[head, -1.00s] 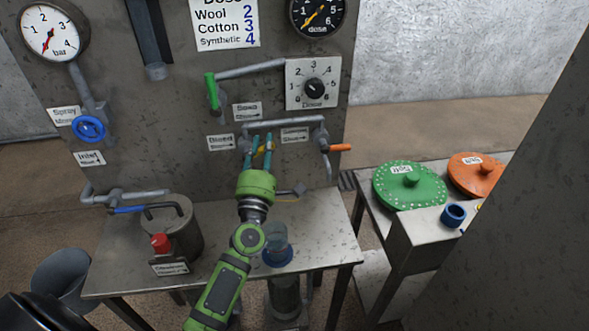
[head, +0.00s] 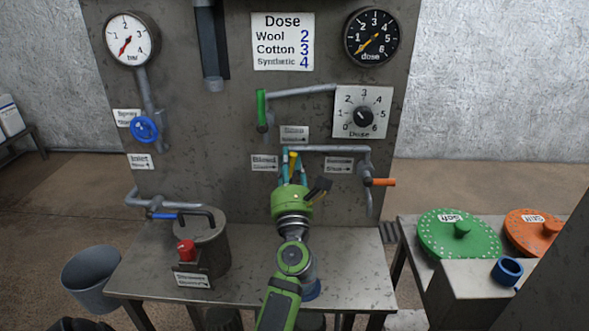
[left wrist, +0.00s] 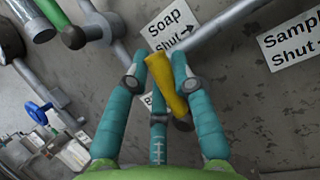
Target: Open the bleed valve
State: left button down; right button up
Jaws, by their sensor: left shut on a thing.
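The bleed valve's yellow handle (head: 293,160) is on the grey panel, right of the "Bleed" label (head: 264,162). In the left wrist view the yellow handle (left wrist: 165,85) is tilted, its upper end leaning left. My left gripper (head: 292,168), with teal fingers and a green palm, is shut on the handle. The left wrist view shows its fingers (left wrist: 160,78) on both sides of the handle. The handle's pivot and the pipe behind it are mostly hidden. My right gripper is not in view.
Nearby are the green soap handle (head: 261,108), the orange sample handle (head: 383,182) and grey pipes. Below, a metal table (head: 345,262) bears a lidded pot (head: 215,245) with a red knob. A grey bucket (head: 92,278) stands at left. Green and orange lids lie at right.

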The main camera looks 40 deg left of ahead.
pick_arm(q)
jog(key=shift+s+a+r+n+g+y+b, duration=0.15)
jog(key=shift+n+g+y, duration=0.1)
jog(key=shift+n, duration=0.35)
jog(key=shift+a+f+n+g+y+b, duration=0.15)
jog(key=shift+n+g, duration=0.15)
jog(key=shift+n, duration=0.3)
jog(key=shift+s+a+r+n+g+y+b, duration=0.15)
jog(key=shift+n+g+y, duration=0.1)
jog(key=shift+n, duration=0.35)
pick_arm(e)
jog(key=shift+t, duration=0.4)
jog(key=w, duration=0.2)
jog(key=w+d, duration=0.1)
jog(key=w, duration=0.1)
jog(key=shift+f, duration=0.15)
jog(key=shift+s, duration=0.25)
